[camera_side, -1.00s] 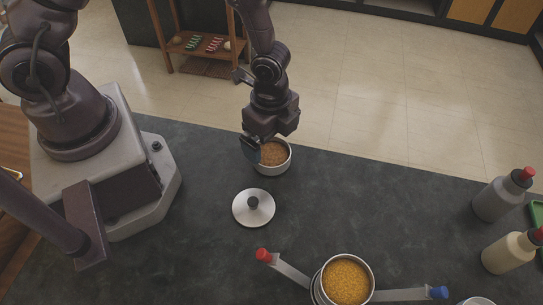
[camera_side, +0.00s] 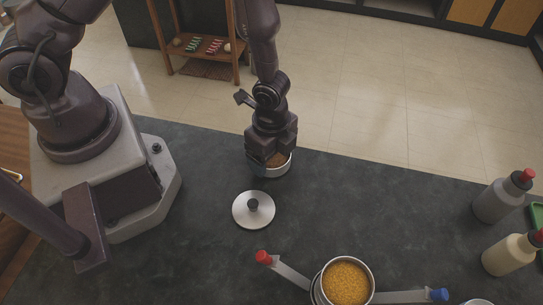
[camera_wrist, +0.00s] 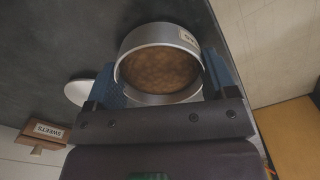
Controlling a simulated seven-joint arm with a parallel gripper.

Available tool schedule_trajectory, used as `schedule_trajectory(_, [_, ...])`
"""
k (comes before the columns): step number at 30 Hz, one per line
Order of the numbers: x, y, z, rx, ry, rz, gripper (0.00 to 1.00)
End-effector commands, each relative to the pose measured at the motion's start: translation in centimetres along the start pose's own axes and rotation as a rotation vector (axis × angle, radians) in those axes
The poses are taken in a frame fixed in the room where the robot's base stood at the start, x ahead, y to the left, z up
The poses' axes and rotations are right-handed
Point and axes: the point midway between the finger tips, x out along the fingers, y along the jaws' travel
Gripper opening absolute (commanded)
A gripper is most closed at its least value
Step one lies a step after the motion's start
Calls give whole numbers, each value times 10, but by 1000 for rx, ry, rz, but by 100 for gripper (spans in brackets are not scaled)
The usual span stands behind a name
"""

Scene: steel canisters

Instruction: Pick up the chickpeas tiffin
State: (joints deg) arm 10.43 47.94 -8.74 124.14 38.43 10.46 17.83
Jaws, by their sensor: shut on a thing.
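A round, open steel tin with lumpy brown contents (camera_side: 282,171) stands near the far edge of the dark counter. My gripper (camera_side: 268,166) is over it from above, with its blue-padded fingers low at the tin. In the wrist view the tin (camera_wrist: 160,72) sits between the two fingers, one on each side, and the gripper is shut on it. A small label on its rim is only partly in view and I cannot read it for sure. Another steel tin with yellow contents (camera_side: 345,282) stands at the front of the counter.
A steel lid with a black knob (camera_side: 253,211) lies in front of the held tin. Metal arms with red (camera_side: 263,257) and blue ends (camera_side: 438,293) spread beside the yellow tin. Two bottles with red caps (camera_side: 503,196) stand at the right. The middle right counter is clear.

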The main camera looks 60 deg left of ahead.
Motion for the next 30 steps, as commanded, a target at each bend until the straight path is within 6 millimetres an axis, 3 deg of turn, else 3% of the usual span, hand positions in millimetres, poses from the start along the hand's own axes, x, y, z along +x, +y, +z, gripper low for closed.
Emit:
schedule_trajectory(8, [-15, -1, 0, -3, 3, -2, 52])
schedule_trajectory(18, [-75, -1, 0, -4, 3, -5, 52])
schedule_trajectory(23, [-94, 0, -2, 5, 2, -3, 52])
schedule_trajectory(26, [-97, 10, -10, 43, -1, 6, 52])
schedule_trajectory(30, [-94, 29, -47, 158, 12, 12, 52])
